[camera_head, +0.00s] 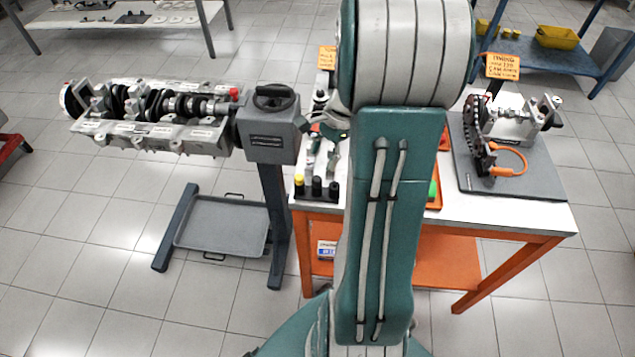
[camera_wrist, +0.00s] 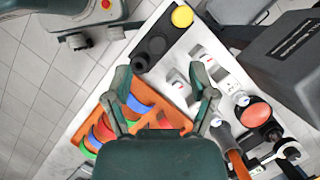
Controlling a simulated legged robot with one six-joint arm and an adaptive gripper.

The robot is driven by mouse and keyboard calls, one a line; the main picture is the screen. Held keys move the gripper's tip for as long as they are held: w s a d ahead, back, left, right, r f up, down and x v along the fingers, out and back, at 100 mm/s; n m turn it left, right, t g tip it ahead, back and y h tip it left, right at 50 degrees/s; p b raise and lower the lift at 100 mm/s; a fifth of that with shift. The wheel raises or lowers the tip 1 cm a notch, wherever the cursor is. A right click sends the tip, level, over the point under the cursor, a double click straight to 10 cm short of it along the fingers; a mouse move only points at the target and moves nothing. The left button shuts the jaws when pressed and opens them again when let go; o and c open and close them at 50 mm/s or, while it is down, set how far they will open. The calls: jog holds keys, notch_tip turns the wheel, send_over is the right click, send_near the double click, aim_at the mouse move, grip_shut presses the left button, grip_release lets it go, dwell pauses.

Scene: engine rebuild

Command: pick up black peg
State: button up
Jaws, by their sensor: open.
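A dark rack at the table's front left corner holds a peg with a yellow top (camera_head: 299,182) and two black pegs (camera_head: 316,187), (camera_head: 333,189). In the wrist view the yellow-topped peg (camera_wrist: 182,16) is at the top, with a black peg (camera_wrist: 157,44) and another black peg (camera_wrist: 140,64) in a diagonal row below it. My gripper (camera_wrist: 161,78) is open and empty, its two fingers spread wide. The black pegs lie beyond the fingertips, nearer the left finger. In the head view my arm hides most of the gripper.
An orange tray (camera_wrist: 168,112) with coloured curved parts lies under the gripper. Small metal parts (camera_wrist: 222,75) lie beside it. A grey stand head (camera_head: 268,135) carrying the engine block (camera_head: 160,135) stands close to the table's left. A grey mat (camera_head: 530,170) with a chain assembly is at right.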

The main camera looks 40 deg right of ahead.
aim_at(317, 178)
jog(key=shift+x, duration=0.75)
jog(key=x, duration=0.4)
jog(key=shift+s+d+f, duration=0.1)
jog(key=shift+s+f, duration=0.05)
jog(key=shift+f, duration=0.3)
grip_shut()
